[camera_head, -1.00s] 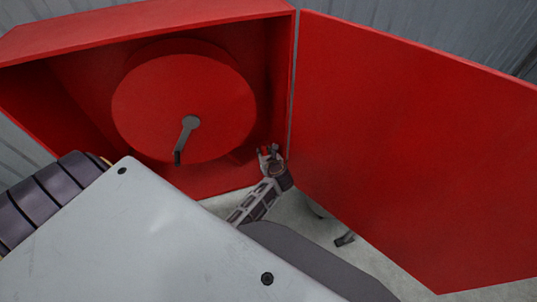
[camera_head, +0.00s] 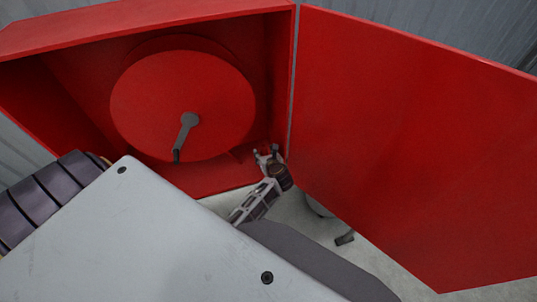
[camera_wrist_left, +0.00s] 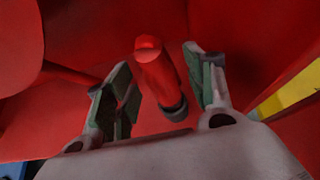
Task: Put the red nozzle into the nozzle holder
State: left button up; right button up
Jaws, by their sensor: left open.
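The red nozzle (camera_wrist_left: 157,72) shows in the left wrist view, with a dark grey collar at its lower end. It stands between the two spread fingers of my left gripper (camera_wrist_left: 158,64), with a gap on both sides. In the head view my left gripper (camera_head: 267,153) is open at the lower right inner corner of the red cabinet (camera_head: 200,181). The nozzle is too small there to make out clearly. I cannot pick out the nozzle holder or tell whether the nozzle sits in it. My right gripper is not in view.
A red hose reel (camera_head: 215,95) with a grey crank (camera_head: 188,122) fills the cabinet's middle, left of my gripper. The open red cabinet door (camera_head: 420,140) stands close on the right. A yellow patch (camera_wrist_left: 288,97) shows at the right in the wrist view.

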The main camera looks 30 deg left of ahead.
pick_arm(q)
jog(key=v, duration=0.8)
jog(key=shift+s+d, duration=0.15)
dwell(0.4)
jog(key=shift+f, duration=0.1)
jog(key=shift+x, duration=4.05)
jog(key=shift+r, duration=0.2)
jog(key=shift+d, duration=0.1)
